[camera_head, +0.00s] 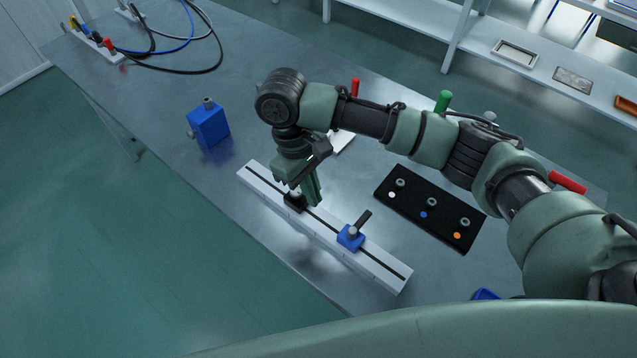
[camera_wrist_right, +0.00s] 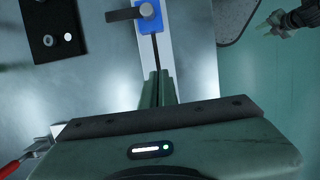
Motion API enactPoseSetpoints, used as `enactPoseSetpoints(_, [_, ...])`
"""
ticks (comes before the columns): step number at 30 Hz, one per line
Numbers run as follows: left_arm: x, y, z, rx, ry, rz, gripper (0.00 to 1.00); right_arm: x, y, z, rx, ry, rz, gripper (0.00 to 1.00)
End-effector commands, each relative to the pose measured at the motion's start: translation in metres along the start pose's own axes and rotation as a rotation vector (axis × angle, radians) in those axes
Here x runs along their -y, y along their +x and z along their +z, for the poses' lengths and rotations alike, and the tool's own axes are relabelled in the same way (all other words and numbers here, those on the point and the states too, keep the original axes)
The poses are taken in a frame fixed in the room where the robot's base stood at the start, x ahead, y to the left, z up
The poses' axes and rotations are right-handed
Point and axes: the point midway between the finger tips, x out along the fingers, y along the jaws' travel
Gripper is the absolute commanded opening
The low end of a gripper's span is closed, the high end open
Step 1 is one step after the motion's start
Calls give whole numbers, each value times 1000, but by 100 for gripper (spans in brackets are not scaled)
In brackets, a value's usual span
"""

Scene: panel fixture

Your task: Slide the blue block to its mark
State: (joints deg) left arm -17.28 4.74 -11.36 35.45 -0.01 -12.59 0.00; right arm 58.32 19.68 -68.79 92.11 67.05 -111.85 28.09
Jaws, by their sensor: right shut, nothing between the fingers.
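The blue block (camera_head: 350,238) sits on a pale rail (camera_head: 383,273) with a dark slot along its length. It has a silver knob on top and a dark tab beside it. The block (camera_wrist_right: 149,17) also shows at the top of the right wrist view. My right gripper (camera_head: 303,197) is shut and empty, low over the rail, up and left of the block and apart from it. A black piece (camera_head: 293,203) is on the rail by its fingertips. I cannot make out a mark. A dark hand, seemingly my left gripper (camera_wrist_right: 272,22), shows at the wrist view's top right.
A black plate (camera_head: 425,213) with several rings and coloured dots lies right of the rail. A blue box (camera_head: 209,125) stands at the left, near the table's edge. Cables (camera_head: 190,68) lie at the far end. Bare tabletop separates the box from the rail.

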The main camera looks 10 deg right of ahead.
Motion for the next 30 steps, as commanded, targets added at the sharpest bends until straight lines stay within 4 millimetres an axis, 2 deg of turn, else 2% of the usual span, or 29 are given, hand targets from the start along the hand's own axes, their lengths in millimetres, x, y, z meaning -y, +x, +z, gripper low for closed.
enactPoseSetpoints(3, [3,-6,8,12,1,-4,36,-1,26,2,4,3,-1,0])
enactPoseSetpoints(8, [3,-10,6,11,1,-3,36,-1,60,1,2,3,1,0])
enactPoseSetpoints(12, [-1,-21,-1,3,-1,1,36,-1,63,22,-1,1,2,0])
enactPoseSetpoints(16, [-3,-26,-8,-8,-2,4,36,-1,68,34,-1,1,2,0])
enactPoseSetpoints(30, [-4,-27,-7,-7,1,6,36,-1,70,39,-2,2,1,0])
